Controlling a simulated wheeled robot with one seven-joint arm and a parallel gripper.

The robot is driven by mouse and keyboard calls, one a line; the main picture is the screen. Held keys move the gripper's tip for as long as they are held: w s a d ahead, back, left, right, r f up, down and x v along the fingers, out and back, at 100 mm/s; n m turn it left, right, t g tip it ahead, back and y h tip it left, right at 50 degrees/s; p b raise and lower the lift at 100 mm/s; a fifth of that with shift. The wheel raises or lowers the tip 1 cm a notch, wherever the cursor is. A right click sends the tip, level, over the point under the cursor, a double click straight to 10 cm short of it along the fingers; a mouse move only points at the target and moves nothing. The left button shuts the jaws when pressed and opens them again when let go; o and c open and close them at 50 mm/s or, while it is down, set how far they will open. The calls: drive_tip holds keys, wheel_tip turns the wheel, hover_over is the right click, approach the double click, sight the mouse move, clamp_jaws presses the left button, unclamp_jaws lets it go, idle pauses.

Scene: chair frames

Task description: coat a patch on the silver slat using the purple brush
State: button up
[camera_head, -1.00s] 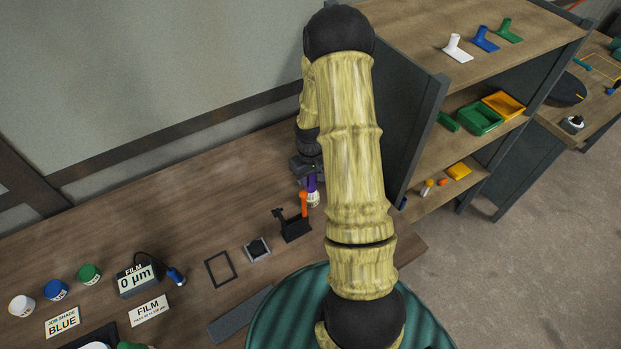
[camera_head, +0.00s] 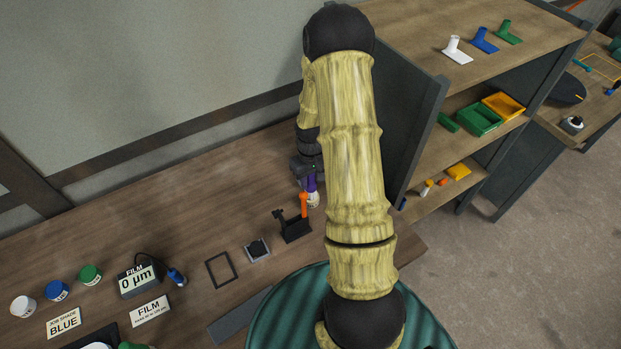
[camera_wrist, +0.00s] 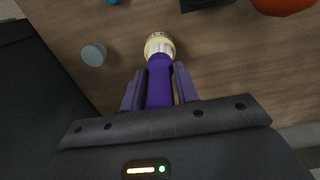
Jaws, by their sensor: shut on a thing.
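My gripper (camera_wrist: 158,90) is shut on the purple brush (camera_wrist: 159,78). The brush's purple handle also shows in the head view (camera_head: 311,184), under my gripper at the back of the bench. A pale, whitish round part (camera_wrist: 160,47) shows at the brush's far end in the wrist view. In the head view a small white piece with dark marks (camera_head: 313,199) is directly below the handle; whether it is a cup or part of the brush I cannot tell. A grey flat slat (camera_head: 238,316) lies at the bench's front edge, partly hidden by green ribbed material.
A black holder (camera_head: 295,228) with an orange-handled tool (camera_head: 304,204) stands close in front of the brush. A black frame (camera_head: 220,269), a small square block (camera_head: 257,250), a film gauge (camera_head: 137,280) and several paint pots (camera_head: 56,290) are to the left. A shelf cabinet (camera_head: 420,130) stands right.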

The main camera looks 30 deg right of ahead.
drive_tip(key=shift+r+p, duration=2.15)
drive_tip(key=shift+r, duration=1.1)
